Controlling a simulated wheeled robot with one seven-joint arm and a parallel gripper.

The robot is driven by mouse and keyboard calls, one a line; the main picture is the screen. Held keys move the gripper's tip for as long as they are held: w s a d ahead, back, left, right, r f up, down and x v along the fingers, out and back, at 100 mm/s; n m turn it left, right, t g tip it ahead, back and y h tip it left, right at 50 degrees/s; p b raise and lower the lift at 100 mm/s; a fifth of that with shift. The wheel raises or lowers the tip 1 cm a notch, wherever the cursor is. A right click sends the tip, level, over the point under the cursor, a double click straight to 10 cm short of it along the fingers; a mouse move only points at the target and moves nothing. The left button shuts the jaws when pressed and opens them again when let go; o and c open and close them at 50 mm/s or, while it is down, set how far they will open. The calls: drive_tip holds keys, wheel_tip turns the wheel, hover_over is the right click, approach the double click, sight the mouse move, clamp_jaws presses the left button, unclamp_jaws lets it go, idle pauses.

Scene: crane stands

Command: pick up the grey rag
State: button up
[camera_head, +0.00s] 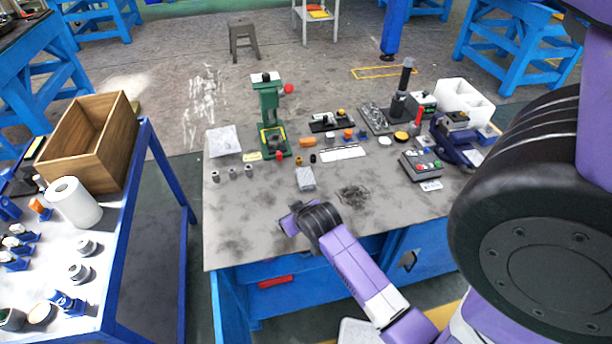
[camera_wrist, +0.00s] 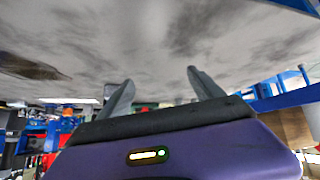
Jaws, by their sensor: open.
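A small light grey folded piece, which looks like the grey rag (camera_head: 305,179), lies flat on the worktable (camera_head: 240,235), left of its middle. My gripper (camera_head: 296,207) is just in front of it, over the near part of the table and apart from it. In the wrist view, which is upside down, my gripper (camera_wrist: 160,78) has its two fingers spread with nothing between them. A small grey shape behind the left finger there may be the rag; the finger hides part of it.
A green press (camera_head: 270,120) stands behind the rag. Several small parts lie around it. A dark patch (camera_head: 353,195) lies to its right. A control box (camera_head: 422,165) and a purple-blue vise (camera_head: 455,143) stand further right. The table's near left is clear.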

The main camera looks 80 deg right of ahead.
sight(306, 177)
drive_tip(key=d+r+m, duration=0.1)
drive_tip(key=d, duration=0.2)
drive_tip(key=d+r+g+p, duration=0.1)
drive_tip(key=d, duration=0.2)
drive_tip(key=d+r+m+g, duration=0.1)
drive_tip(key=d, duration=0.2)
drive_tip(key=shift+s+d+m+y, duration=0.15)
drive_tip(key=shift+s+m+y, duration=0.15)
drive_tip(key=shift+y, duration=0.1)
drive_tip(key=shift+m+g+y, duration=0.7)
drive_tip(key=shift+m+y, duration=0.1)
drive_tip(key=d+r, duration=0.1)
drive_tip(key=d+p, duration=0.1)
drive_tip(key=d, duration=0.1)
drive_tip(key=s+d+r, duration=0.1)
drive_tip(key=shift+d+r, duration=0.35)
drive_tip(key=shift+x, duration=1)
drive_tip(key=x, duration=0.4)
drive_tip(key=shift+w+d+p, duration=0.25)
drive_tip(key=shift+d+p, duration=0.05)
drive_tip(key=shift+p, duration=0.05)
drive_tip(key=shift+w+d+f, duration=0.1)
drive_tip(key=shift+d+f, duration=0.1)
drive_tip(key=shift+f, duration=0.45)
drive_tip(key=shift+f, duration=0.1)
drive_tip(key=c, duration=1.4)
